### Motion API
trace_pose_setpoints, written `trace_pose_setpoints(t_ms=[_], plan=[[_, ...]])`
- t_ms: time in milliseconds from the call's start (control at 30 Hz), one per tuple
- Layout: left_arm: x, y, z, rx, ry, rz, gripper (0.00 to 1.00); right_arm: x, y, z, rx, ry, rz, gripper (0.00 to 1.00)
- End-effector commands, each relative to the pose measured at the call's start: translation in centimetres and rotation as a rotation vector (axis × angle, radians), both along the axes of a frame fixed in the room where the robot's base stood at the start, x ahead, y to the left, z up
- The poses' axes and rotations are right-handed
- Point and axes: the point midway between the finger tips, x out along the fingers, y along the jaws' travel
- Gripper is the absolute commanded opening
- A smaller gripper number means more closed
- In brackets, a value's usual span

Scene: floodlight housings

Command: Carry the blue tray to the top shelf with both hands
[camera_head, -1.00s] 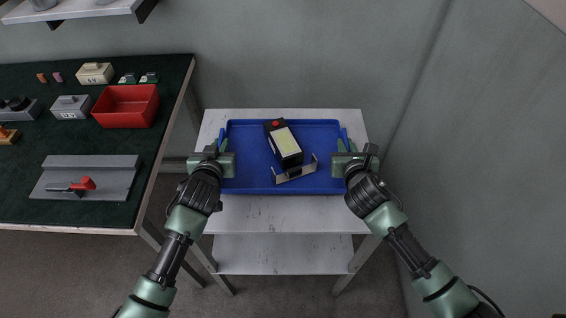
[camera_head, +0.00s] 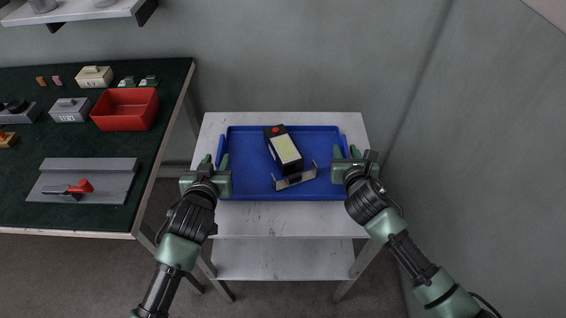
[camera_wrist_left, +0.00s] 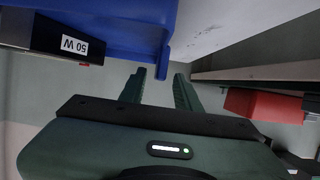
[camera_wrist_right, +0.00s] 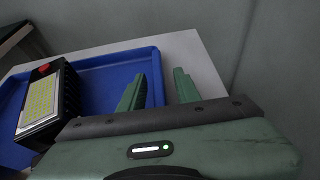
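The blue tray (camera_head: 240,190) lies flat on the upper surface of a white two-level stand (camera_head: 290,222).
A green-topped bench (camera_head: 100,215) on the left holds a red bin (camera_head: 125,110), small boxes and a grey plate with a red-handled clamp (camera_head: 75,188). A white wall shelf (camera_head: 75,12) is at the upper left. The stand's lower shelf (camera_head: 285,258) is bare. Walls stand behind and right.

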Motion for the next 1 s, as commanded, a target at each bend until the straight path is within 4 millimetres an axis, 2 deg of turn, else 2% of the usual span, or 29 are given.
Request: trace_pose_setpoints(t_ms=[100, 233, 500, 633, 1000], plan=[[-2.5, 0.0, 0.9, -0.003, 0.002, 0.001, 0.33, 0.0, 0.0, 0.0, 0.000, 0.000, 0.000, 0.33], [-4.4, 0.0, 1.7, -0.003, 0.002, 0.001, 0.33, 0.0, 0.0, 0.0, 0.000, 0.000, 0.000, 0.33], [-6.0, 0.0, 2.5, 0.000, 0.000, 0.001, 0.33, -0.6, 0.0, 0.2, -0.001, 0.000, 0.001, 0.33], [-6.0, 0.0, 2.5, 0.000, 0.000, 0.001, 0.33, -2.4, 0.1, 0.9, -0.001, 0.000, 0.004, 0.33], [-5.9, 0.0, 2.5, -0.001, 0.000, 0.001, 0.33, -9.3, 0.0, 3.8, -0.001, 0.000, 0.002, 0.33]])
